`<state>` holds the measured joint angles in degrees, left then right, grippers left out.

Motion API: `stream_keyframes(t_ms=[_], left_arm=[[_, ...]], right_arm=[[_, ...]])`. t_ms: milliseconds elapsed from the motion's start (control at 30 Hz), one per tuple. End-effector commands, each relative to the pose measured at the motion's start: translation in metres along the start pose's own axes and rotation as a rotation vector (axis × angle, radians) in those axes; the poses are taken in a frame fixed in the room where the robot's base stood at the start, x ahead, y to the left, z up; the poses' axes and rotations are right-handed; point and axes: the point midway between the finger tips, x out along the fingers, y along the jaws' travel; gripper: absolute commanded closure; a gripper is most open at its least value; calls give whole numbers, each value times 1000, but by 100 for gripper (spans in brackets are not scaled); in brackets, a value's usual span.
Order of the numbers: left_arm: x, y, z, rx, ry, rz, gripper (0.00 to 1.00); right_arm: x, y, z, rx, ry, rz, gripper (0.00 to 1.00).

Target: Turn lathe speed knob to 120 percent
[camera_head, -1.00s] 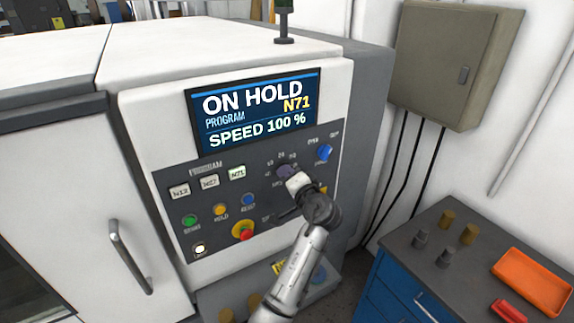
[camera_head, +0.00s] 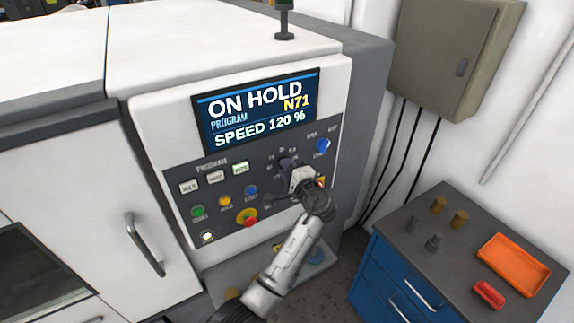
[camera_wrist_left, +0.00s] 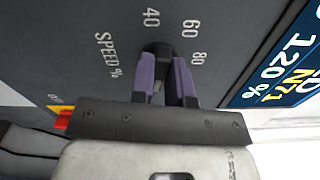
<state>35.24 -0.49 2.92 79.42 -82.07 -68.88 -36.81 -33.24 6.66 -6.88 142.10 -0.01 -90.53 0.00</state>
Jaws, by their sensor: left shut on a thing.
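The black speed knob (camera_wrist_left: 158,48) sits on the lathe's dark control panel, with "SPEED %" and 40, 60 and 80 marks around it in the left wrist view. My left gripper (camera_head: 288,164) is at the knob, and its two purple fingers (camera_wrist_left: 163,65) are shut on it from both sides. In the head view the gripper mostly hides the knob and part of its scale. The lathe's display (camera_head: 258,109) reads ON HOLD, program N71, SPEED 120 %. My right gripper is not in view.
A red emergency button (camera_head: 246,218), several coloured buttons and a blue knob (camera_head: 322,146) are close by on the panel. A blue cabinet (camera_head: 400,285) at the right carries an orange tray (camera_head: 513,264) and small parts. A grey box (camera_head: 455,55) hangs on the wall.

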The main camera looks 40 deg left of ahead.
Motion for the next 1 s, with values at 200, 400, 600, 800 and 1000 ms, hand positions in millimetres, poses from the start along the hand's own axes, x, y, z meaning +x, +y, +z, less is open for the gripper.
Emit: stream_keyframes(t_ms=[200,400,600,800,1000], left_arm=[[0,0,0,13,-1,-2,100],[0,0,0,13,-1,-2,100],[0,0,0,12,-1,-2,69],[0,0,0,11,0,-1,58],[-3,0,0,10,1,-1,58]], right_arm=[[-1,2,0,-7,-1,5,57],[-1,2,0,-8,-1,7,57],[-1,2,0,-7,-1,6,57],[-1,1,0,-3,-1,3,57],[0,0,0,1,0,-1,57]])
